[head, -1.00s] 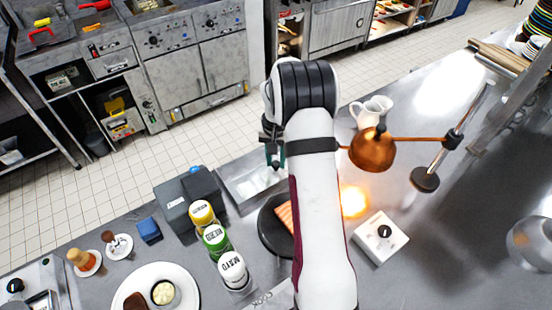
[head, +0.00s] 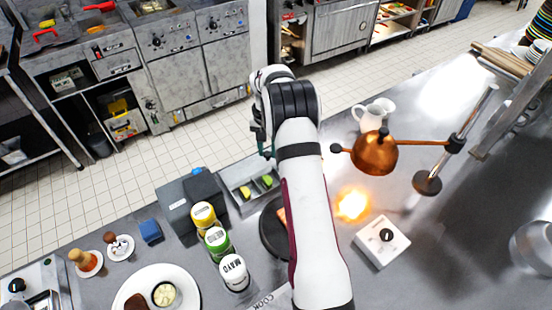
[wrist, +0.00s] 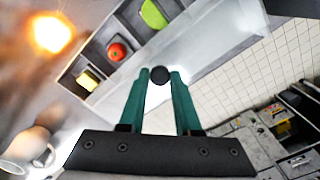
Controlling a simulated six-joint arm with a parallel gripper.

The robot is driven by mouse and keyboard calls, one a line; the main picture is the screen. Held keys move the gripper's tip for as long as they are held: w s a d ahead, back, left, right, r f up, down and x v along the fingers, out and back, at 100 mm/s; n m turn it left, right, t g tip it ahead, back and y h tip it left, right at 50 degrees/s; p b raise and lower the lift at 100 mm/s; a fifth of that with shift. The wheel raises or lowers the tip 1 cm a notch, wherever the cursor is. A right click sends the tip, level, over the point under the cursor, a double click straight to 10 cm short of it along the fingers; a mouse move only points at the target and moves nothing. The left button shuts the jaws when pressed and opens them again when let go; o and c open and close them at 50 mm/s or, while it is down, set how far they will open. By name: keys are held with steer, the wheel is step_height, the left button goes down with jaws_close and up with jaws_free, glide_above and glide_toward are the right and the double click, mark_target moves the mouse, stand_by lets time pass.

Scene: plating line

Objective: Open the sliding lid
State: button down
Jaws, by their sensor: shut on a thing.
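The sliding lid (wrist: 212,38) is a pale panel with a round black knob (wrist: 159,74) on it. My gripper (wrist: 159,82) is shut on that knob, with one teal finger on each side. In the head view my gripper (head: 264,150) is beyond the far side of the metal bin (head: 232,184). The bin stands partly uncovered. In the wrist view its compartments show a yellow item (wrist: 88,79), a red tomato (wrist: 117,51) and a green item (wrist: 153,14). My arm hides part of the bin's right side in the head view.
Dark boxes (head: 176,206) and capped sauce bottles (head: 233,272) stand left of and in front of the bin. A dark round plate (head: 272,237) is close in front. A copper heat lamp (head: 374,155) and white pitcher (head: 372,117) are to the right. Tiled floor lies beyond the counter.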

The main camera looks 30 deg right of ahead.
steer(key=shift+w, duration=0.85)
steer(key=c, duration=0.6)
jaws_free()
steer(key=shift+r, duration=0.1)
step_height(320, 180, up, 16)
steer(key=shift+f, duration=0.2)
